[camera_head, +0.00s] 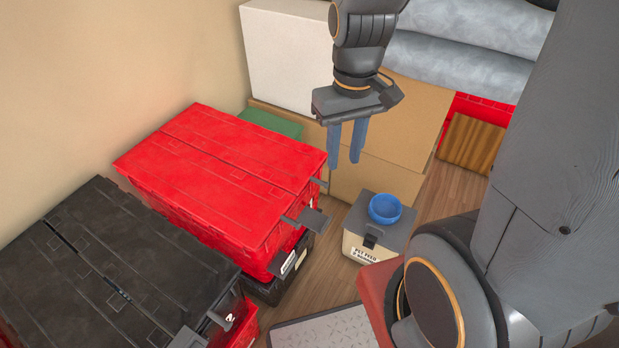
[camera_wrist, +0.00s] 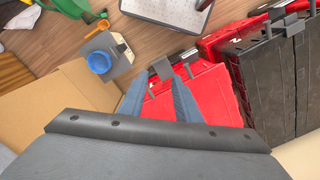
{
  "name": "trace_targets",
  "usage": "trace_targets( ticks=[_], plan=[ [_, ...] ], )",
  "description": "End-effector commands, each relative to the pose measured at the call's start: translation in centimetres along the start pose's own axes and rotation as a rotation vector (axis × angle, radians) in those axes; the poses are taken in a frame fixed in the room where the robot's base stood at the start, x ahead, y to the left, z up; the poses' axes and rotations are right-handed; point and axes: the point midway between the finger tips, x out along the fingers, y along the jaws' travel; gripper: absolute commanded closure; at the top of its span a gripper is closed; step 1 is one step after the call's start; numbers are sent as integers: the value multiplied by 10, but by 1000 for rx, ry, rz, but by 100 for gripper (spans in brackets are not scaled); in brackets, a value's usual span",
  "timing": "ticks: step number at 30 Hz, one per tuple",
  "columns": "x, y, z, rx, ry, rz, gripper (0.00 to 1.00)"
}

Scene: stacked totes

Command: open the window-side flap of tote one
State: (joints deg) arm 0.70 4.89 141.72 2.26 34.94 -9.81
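A red tote (camera_head: 232,165) with a closed two-flap lid sits on a black tote (camera_head: 277,288). A dark-lidded tote (camera_head: 105,260) stands at the lower left on a red one. I cannot tell which is tote one, and no window shows. Grey latch pieces (camera_head: 309,219) stick out from the red tote's right side. My gripper (camera_head: 345,162) hangs to the right of the red tote's far end, its blue fingers apart and empty. In the wrist view my gripper (camera_wrist: 158,82) has the red tote (camera_wrist: 205,95) behind its fingers and the dark lid (camera_wrist: 269,90) to the right.
A grey-lidded feed bin (camera_head: 372,229) with a blue bowl (camera_head: 385,208) on top stands right of the totes. Cardboard boxes (camera_head: 408,125) and a white box (camera_head: 286,55) are behind. A wall (camera_head: 100,80) runs along the left. Some floor (camera_head: 325,270) is clear between totes and bin.

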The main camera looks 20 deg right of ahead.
Motion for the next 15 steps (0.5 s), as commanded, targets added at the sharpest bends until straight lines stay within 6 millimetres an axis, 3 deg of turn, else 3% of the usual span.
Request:
trace_targets(
  ticks=[1, 9, 15],
  plan=[
    [16, 3, -17, -49, -12, -11, 70],
    [86, 19, -101, -408, -52, -91, 70],
    [122, 28, -139, -590, -53, -139, 70]
  ],
)
